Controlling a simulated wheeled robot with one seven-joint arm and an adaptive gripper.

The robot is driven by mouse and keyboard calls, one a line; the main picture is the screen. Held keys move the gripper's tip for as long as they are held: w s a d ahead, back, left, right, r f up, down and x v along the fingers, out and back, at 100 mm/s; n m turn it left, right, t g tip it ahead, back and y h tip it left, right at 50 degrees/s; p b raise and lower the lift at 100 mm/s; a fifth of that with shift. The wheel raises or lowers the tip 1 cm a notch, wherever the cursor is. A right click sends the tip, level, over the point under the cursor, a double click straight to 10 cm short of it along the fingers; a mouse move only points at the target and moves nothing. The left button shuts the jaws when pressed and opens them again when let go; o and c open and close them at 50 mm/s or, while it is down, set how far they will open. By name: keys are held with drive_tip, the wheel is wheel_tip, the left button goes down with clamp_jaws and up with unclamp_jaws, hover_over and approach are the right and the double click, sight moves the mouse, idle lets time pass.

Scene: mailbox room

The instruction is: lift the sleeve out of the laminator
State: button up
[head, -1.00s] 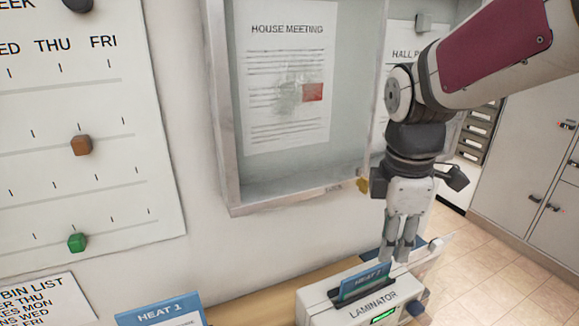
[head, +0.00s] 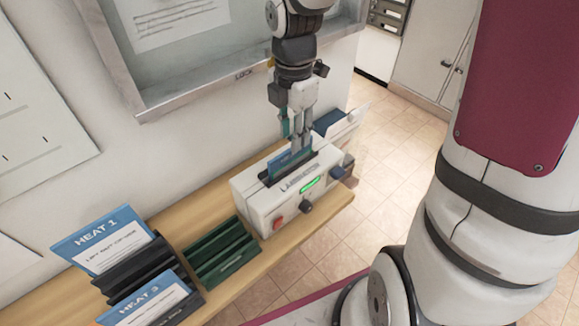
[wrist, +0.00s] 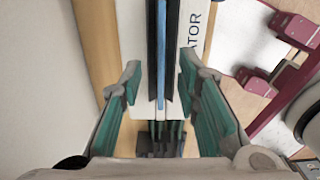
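The laminator (head: 259,196) is a white box with a green-lit display on the wooden shelf. The sleeve (head: 278,160), a blue-topped card, stands upright in its dark top slot. The wrist view looks down on the sleeve (wrist: 161,55) as a thin blue edge between black slot walls, with the laminator (wrist: 197,45) around it. My gripper (head: 297,148) points down at the slot, beside the visible blue part in the head view. In the wrist view my gripper (wrist: 160,78) is open, its green-padded fingers apart on either side of the sleeve's line. No contact with the sleeve shows.
A green slotted rack (head: 222,252) stands empty left of the laminator. Black holders with a HEAT 1 card (head: 105,240) and a HEAT 3 card (head: 150,300) are further left. A notice cabinet (head: 190,90) hangs on the wall behind. A dark blue item (head: 328,122) is behind the laminator.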

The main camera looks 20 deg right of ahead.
drive_tip(key=shift+s+a+f, duration=0.1)
drive_tip(key=shift+a+f, duration=0.05)
drive_tip(key=shift+f, duration=1.2)
drive_tip(key=shift+s+a+f, duration=0.1)
drive_tip(key=shift+f, duration=1.25)
drive_tip(key=shift+c, duration=0.6)
clamp_jaws()
